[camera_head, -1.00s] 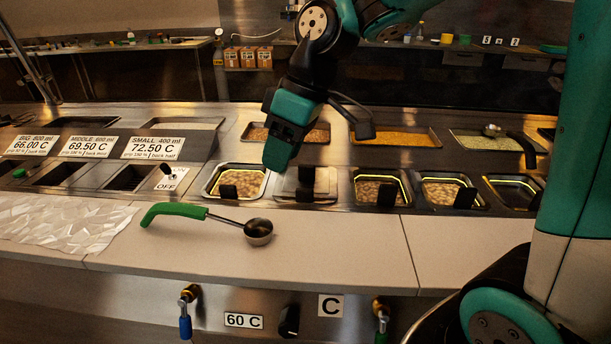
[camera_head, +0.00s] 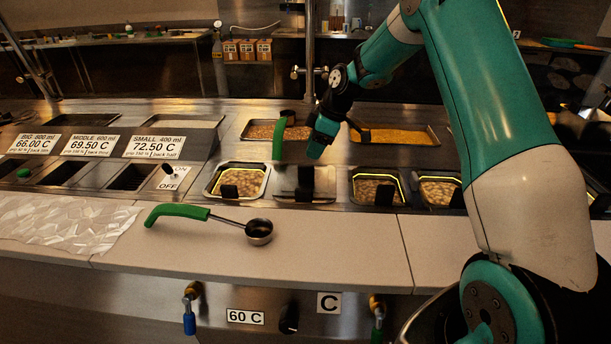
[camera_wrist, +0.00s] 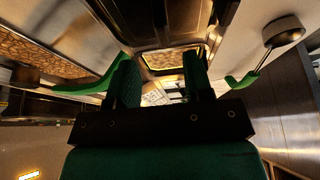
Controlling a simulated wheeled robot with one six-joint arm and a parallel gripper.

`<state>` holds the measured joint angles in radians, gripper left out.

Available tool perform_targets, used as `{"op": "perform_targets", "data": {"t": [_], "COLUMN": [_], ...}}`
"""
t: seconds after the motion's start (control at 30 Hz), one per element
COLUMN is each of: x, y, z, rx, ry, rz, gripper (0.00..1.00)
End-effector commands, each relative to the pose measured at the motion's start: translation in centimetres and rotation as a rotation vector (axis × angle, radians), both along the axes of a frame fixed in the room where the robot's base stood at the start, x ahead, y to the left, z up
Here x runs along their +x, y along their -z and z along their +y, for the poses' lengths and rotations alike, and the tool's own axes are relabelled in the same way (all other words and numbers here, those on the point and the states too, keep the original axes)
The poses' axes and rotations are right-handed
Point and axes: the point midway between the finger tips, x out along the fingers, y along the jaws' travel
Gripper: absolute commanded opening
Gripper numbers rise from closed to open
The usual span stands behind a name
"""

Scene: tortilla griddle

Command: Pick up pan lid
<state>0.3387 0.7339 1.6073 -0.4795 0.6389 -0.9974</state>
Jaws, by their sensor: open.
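A flat steel piece with a dark upright handle, which looks like a pan lid (camera_head: 291,182), covers part of a bean-filled pan in the front row. I cannot tell for sure that it is the lid. My gripper (camera_head: 317,150) is above and behind this pan and appears apart from it. In the wrist view my gripper (camera_wrist: 162,85) has its two fingers spread, with nothing between them. A lit pan (camera_wrist: 175,58) shows beyond the fingertips.
A green-handled ladle (camera_head: 279,138) stands in a back tray, close left of my gripper. Another ladle (camera_head: 215,217) lies on the front counter (camera_head: 330,240). Bean pans (camera_head: 239,180) flank the partly covered one. A vertical pole (camera_head: 309,50) rises behind.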

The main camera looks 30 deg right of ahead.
Motion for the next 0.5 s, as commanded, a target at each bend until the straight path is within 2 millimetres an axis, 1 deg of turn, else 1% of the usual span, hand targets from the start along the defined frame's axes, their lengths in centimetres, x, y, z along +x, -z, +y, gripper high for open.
{"op": "perform_targets", "data": {"t": [0.03,0.1,0.37,0.5], "x": [0.1,0.4,0.7,0.8], "y": [0.8,1.7,3.6,5.6], "z": [0.4,0.7,1.3,2.0], "rx": [0.002,0.001,0.001,0.001], "ry": [-0.003,-0.001,-0.001,0.0], "rz": [0.004,0.003,0.003,0.005], "gripper": [0.47,0.47,0.47,0.47]}}
